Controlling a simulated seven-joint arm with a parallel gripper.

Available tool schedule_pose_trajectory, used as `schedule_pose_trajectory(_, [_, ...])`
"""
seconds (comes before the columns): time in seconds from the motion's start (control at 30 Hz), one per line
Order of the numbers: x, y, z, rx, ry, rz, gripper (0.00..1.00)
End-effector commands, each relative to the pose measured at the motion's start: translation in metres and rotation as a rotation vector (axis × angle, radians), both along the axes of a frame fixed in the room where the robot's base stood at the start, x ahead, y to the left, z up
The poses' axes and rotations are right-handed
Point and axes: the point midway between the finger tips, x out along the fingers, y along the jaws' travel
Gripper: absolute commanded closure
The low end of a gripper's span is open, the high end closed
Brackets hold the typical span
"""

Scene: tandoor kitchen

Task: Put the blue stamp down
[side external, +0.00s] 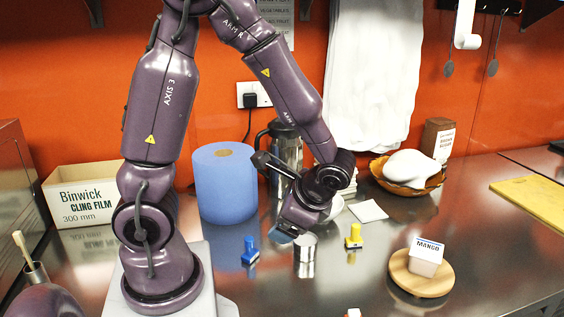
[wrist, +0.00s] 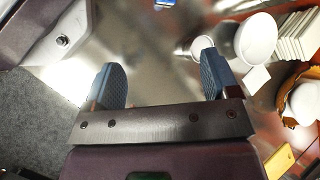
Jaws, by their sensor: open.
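The blue stamp (side external: 250,252) stands upright on the steel counter in the side view, left of my gripper (side external: 283,237). A small blue thing (wrist: 165,3), likely the same stamp, is cut off at the top edge of the wrist view. My gripper also shows in the wrist view (wrist: 158,70), with its two blue-grey pads wide apart and nothing between them. In the side view it is low over the counter, between the blue stamp and a metal tin (side external: 306,262). The exact gap between gripper and tin cannot be told.
A yellow stamp (side external: 354,239) stands right of the tin. A blue paper roll (side external: 225,185) and a steel jug (side external: 285,150) stand behind. A mango tub (side external: 426,258) sits on a round wooden board (side external: 407,282). The counter in front of the blue stamp is clear.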

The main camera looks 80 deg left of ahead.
Motion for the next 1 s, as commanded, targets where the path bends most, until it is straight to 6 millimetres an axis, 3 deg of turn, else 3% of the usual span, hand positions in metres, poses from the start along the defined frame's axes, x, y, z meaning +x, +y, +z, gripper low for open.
schedule_pose_trajectory(0.03, [0.000, -0.006, 0.017, -0.046, -0.097, 0.047, 0.19])
schedule_pose_trajectory(0.2, [-0.006, -0.028, 0.064, -0.218, -0.372, 0.180, 0.19])
schedule_pose_trajectory(0.5, [-0.022, -0.064, 0.132, -0.525, -0.794, 0.309, 0.19])
schedule_pose_trajectory(0.7, [-0.028, -0.074, 0.150, -0.614, -0.901, 0.329, 0.19])
schedule_pose_trajectory(1.0, [-0.029, -0.074, 0.151, -0.620, -0.907, 0.331, 0.19])
